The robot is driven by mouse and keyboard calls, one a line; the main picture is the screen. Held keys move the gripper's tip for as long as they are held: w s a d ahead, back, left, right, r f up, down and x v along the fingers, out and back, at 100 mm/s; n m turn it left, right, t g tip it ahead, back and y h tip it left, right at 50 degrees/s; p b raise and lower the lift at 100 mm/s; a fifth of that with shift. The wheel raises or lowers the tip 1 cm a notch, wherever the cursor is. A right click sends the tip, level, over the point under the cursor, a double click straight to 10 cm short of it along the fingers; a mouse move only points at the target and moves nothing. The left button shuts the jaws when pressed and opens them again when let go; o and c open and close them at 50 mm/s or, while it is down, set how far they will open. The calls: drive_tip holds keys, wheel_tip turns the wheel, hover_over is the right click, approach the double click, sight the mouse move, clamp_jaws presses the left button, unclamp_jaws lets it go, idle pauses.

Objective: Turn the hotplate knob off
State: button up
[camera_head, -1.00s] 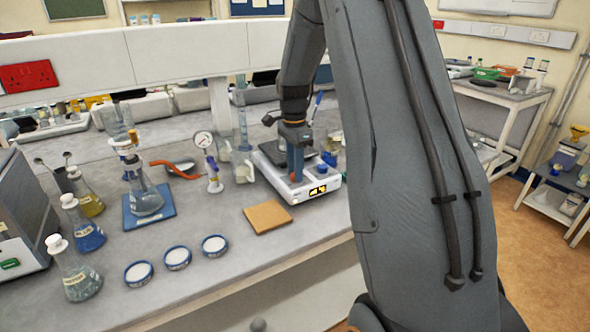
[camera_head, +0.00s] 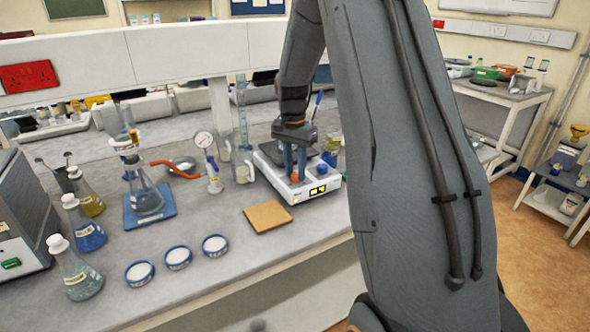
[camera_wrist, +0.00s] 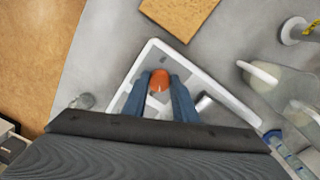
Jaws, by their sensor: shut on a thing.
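The white hotplate (camera_head: 318,189) stands on the bench with a dark top plate (camera_head: 292,147) and a lit display on its front. Its orange-red knob (camera_wrist: 158,81) sits between my two blue fingers in the wrist view. My gripper (camera_head: 295,176) points down over the front of the hotplate and is shut on the knob. In the head view only a little of the knob shows between the fingertips. Which way the knob is set cannot be told.
A tan square board (camera_head: 268,216) lies in front of the hotplate. Several labelled flasks and three white dishes (camera_head: 178,257) stand to the left. A gauge (camera_head: 204,140) and an orange tube are left of the hotplate. A blue-capped bottle (camera_head: 330,158) is close on its right.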

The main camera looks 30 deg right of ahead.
sight(295, 174)
drive_tip(key=n, duration=0.5)
drive_tip(key=shift+r+n, duration=0.1)
drive_tip(key=shift+n, duration=0.2)
drive_tip(key=n+p, duration=0.1)
drive_tip(key=n, duration=0.3)
drive_tip(key=shift+d+n, duration=0.1)
drive_tip(key=shift+n, duration=0.3)
drive_tip(key=o, duration=1)
drive_tip(key=shift+s, duration=0.1)
drive_tip(key=shift+o, duration=0.2)
drive_tip(key=shift+a+r+b, duration=0.2)
drive_tip(key=shift+r+b, duration=1)
drive_tip(key=shift+r, duration=2.7)
